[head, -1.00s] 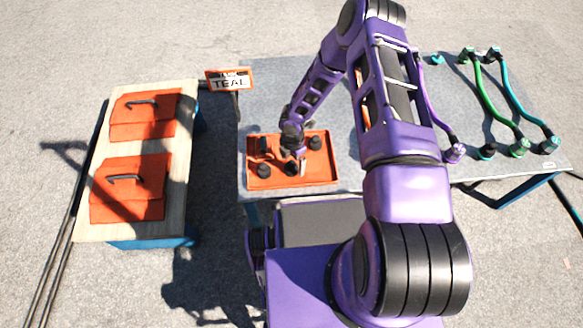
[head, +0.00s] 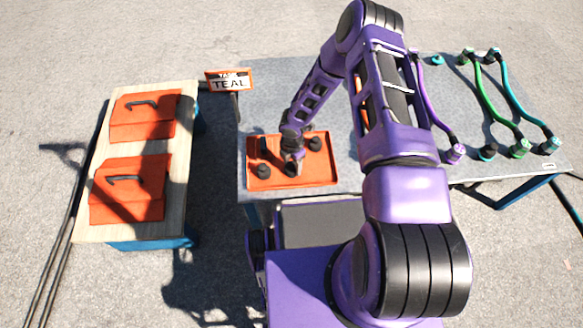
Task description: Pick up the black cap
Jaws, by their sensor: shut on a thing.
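Several black caps sit in an orange tray (head: 320,180) on the grey table. One black cap (head: 263,171) is at the tray's front left, another black cap (head: 316,144) is at its back right, and a third (head: 263,143) is at its back left. My gripper (head: 292,166) is low over the tray's front middle, shut on a black cap (head: 292,170). The fingers and wrist partly cover this cap. I cannot tell whether it is still touching the tray floor.
A sign reading TEAL (head: 229,81) stands behind the tray. Purple, green (head: 492,100) and teal (head: 522,100) cables lie on the right of the grey table (head: 290,95). A wooden table (head: 181,190) with two orange lidded boxes is at left.

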